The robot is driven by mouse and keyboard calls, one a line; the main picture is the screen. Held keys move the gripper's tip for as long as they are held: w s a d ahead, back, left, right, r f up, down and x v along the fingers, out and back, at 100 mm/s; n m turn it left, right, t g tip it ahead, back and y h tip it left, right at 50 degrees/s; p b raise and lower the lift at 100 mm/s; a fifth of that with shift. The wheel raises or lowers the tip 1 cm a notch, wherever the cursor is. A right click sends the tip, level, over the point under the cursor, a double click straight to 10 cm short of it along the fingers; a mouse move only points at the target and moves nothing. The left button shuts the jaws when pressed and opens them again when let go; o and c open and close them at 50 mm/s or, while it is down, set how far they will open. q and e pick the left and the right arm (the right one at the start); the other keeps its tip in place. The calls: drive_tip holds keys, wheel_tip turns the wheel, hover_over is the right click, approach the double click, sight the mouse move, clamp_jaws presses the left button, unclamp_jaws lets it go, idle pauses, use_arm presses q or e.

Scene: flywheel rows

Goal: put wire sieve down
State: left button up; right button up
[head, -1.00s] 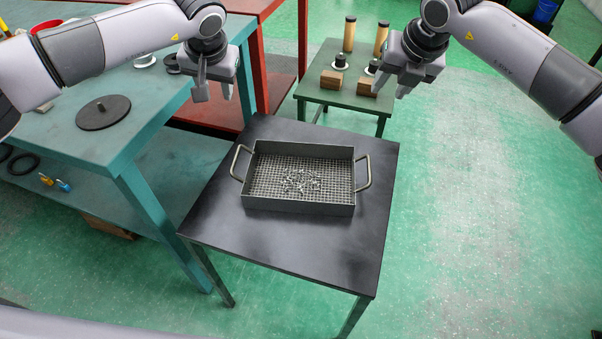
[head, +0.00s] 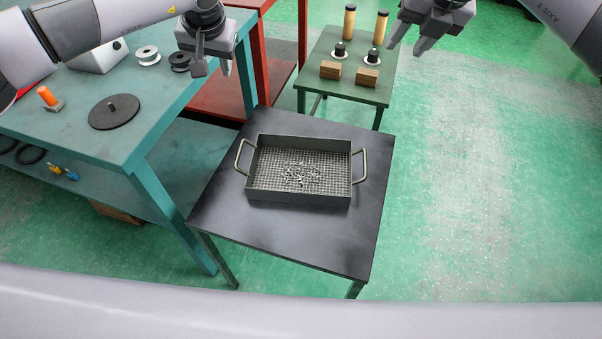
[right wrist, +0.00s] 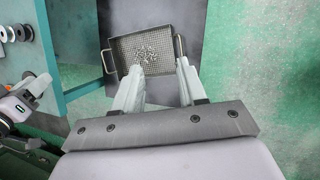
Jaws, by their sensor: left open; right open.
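The wire sieve (head: 262,193) is a grey rectangular tray with a mesh floor and a handle at each end. It sits flat on a black table (head: 300,242), with small metal bits on its mesh. It also shows in the right wrist view (right wrist: 121,54), beyond the fingers. My left gripper (head: 212,68) is open and empty, above and beyond the sieve to the left, beside the teal bench. My right gripper (head: 406,48) is open and empty, well up and to the right of the sieve. It also shows open in the right wrist view (right wrist: 158,80).
A teal bench (head: 60,131) on the left carries a dark disc (head: 113,112), an orange-handled item (head: 47,97) and spools (head: 148,55). A green table (head: 350,85) behind holds wooden blocks (head: 331,70) and cylinders. Green floor at right is clear.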

drive_tip(key=v, duration=0.5)
drive_tip(key=shift+s, duration=0.1)
idle(0.4)
